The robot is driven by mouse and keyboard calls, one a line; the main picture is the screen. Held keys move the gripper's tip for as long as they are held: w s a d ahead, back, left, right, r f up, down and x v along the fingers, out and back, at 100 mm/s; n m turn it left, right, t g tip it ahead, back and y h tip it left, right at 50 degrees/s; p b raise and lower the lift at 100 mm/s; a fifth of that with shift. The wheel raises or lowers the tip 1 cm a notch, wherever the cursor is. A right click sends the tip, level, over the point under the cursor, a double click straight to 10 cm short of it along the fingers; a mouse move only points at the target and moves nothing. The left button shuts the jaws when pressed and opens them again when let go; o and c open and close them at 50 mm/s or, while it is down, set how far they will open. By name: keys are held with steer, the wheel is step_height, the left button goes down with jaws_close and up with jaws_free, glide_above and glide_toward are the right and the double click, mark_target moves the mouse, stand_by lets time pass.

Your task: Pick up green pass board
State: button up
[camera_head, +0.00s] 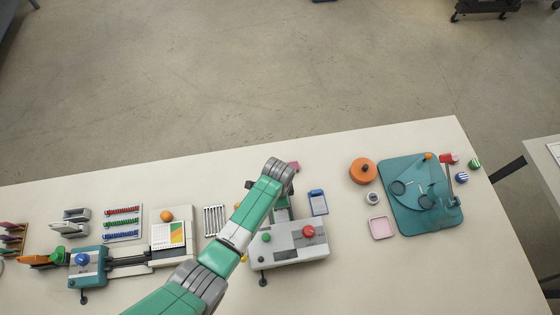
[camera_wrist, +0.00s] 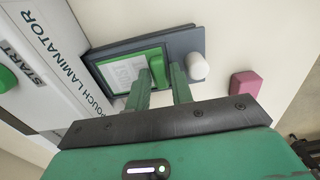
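The green pass board (camera_wrist: 124,72) shows in the wrist view as a flat panel with a green border, a pale printed sheet and an upright green grip block (camera_wrist: 157,70). It lies on a dark grey tray (camera_wrist: 188,42) at the laminator's edge. My gripper (camera_wrist: 161,80) is open. Its two green fingers point at the board, with the grip block showing between their tips; I cannot tell whether they touch it. In the head view my gripper end (camera_head: 279,172) is above the far side of the laminator (camera_head: 290,246), and my arm hides most of the board.
A white round peg (camera_wrist: 197,67) stands on the tray right of the grip block. A pink block (camera_wrist: 245,84) lies on the table beyond. The laminator has a green start button (camera_wrist: 6,78). A blue clipboard-like item (camera_head: 318,202) and an orange round container (camera_head: 363,171) are to the right.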

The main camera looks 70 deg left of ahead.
jaws_close()
steer(key=shift+r, duration=0.1)
step_height(320, 180, up, 10)
steer(key=p, duration=0.1)
